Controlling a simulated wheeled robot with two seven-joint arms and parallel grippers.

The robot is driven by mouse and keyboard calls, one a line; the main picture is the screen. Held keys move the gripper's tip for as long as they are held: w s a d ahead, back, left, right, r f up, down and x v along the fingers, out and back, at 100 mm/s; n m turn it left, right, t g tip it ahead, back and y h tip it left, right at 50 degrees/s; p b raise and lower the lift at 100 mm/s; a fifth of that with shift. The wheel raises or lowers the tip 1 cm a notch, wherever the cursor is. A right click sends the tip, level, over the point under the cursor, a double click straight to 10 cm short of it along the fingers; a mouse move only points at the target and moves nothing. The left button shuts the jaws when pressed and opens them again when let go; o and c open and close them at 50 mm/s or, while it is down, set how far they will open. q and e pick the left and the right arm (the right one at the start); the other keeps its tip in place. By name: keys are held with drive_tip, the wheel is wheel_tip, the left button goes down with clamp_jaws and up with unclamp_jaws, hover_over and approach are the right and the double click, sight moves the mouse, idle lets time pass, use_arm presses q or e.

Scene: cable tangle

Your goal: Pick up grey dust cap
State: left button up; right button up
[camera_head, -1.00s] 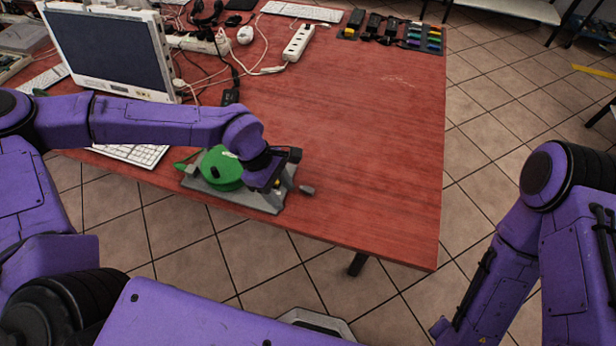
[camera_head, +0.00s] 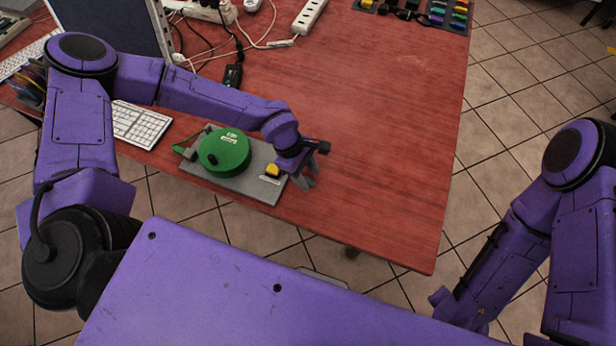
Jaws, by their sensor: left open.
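My left gripper (camera_head: 308,179) is open and points down at the right end of the grey base plate, low over the red table near its front edge. The grey dust cap cannot be made out clearly now; the grey fingers cover the spot where a small grey piece lay. A green round reel (camera_head: 224,152) sits on the grey base plate (camera_head: 231,184), left of the gripper. A yellow block (camera_head: 272,170) is at the plate's right end, close beside the gripper. My right arm hangs at the right, off the table, and its gripper does not show.
The red table (camera_head: 385,150) is clear right of the gripper. A white keyboard (camera_head: 140,125), a monitor (camera_head: 108,28) and a black adapter with cables (camera_head: 233,76) lie to the left and behind. A white power strip (camera_head: 309,15) and a tray of coloured pieces (camera_head: 448,12) are at the back.

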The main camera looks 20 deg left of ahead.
use_arm(q)
drive_tip(key=shift+s+d+f, duration=0.1)
drive_tip(key=shift+d+f, duration=0.3)
drive_tip(key=shift+f, duration=0.2)
clamp_jaws()
drive_tip(key=shift+r, duration=0.1)
drive_tip(key=shift+r, duration=0.25)
wheel_tip(320, 180, up, 3)
drive_tip(key=shift+f, duration=0.2)
drive_tip(key=s+a+r+p, duration=0.6)
drive_tip(key=s+r, duration=0.3)
drive_tip(key=s, duration=0.3)
drive_tip(key=shift+a+r, duration=0.35)
drive_tip(key=shift+a, duration=0.45)
